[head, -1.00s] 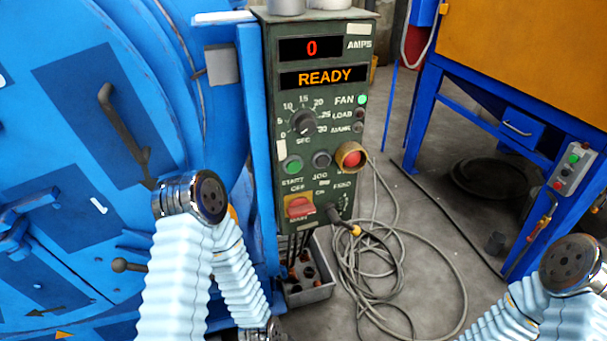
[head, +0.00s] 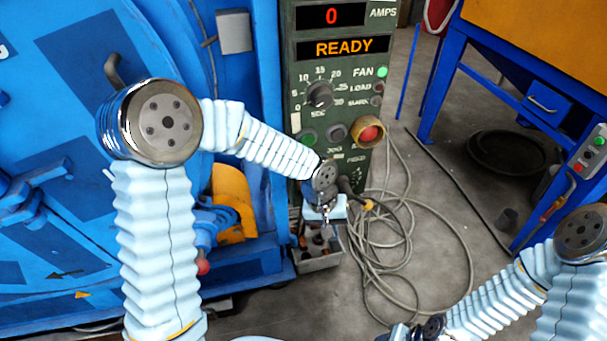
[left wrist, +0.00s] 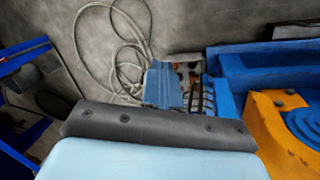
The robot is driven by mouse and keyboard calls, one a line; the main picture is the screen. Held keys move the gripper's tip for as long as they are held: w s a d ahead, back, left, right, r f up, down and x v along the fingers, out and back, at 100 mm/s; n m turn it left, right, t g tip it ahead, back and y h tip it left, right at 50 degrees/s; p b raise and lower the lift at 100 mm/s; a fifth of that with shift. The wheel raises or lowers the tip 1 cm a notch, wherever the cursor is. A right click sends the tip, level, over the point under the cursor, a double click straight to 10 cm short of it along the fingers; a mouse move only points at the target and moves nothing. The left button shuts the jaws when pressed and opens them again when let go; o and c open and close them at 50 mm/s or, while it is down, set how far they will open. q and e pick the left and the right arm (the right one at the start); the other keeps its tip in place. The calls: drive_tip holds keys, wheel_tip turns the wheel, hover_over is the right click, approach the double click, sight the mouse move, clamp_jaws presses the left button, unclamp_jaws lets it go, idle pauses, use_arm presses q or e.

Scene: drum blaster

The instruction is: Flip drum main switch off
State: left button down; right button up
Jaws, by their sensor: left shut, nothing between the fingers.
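The green control panel (head: 340,95) of the drum blaster stands upright at the centre of the head view. Its display (head: 342,47) reads READY and the amps readout (head: 331,15) shows 0. The main switch at the panel's lower left is hidden behind my left wrist, so its position cannot be seen. My left gripper (head: 326,212) is in front of the panel's lower end, pointing down, shut and empty. Whether it touches the panel cannot be told. Only a dark part of my right wrist end shows at the bottom edge; its fingers cannot be made out.
Coiled grey cables (head: 400,245) lie on the floor right of the panel. The blue drum machine (head: 60,190) fills the left. A blue-framed orange cabinet (head: 545,40) stands at right.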

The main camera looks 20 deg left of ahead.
use_arm(q)
drive_tip(key=a+r+n+y, duration=0.1)
drive_tip(key=a+r, duration=0.1)
drive_tip(key=r, duration=0.6)
drive_tip(key=a+r+n+t+y, duration=0.1)
drive_tip(key=a+r+n+y, duration=0.1)
drive_tip(key=r, duration=0.7)
drive_tip(key=a+r+n+t+y+p, duration=0.1)
drive_tip(key=a+r, duration=0.1)
drive_tip(key=r, duration=0.6)
drive_tip(key=shift+w+a+r+y, duration=0.2)
drive_tip(key=shift+a+r+y, duration=0.1)
drive_tip(key=shift+a+y, duration=0.1)
drive_tip(key=d+x, duration=0.1)
drive_tip(key=x, duration=1.3)
drive_tip(key=shift+s, duration=0.35)
drive_tip(key=shift+f, duration=0.2)
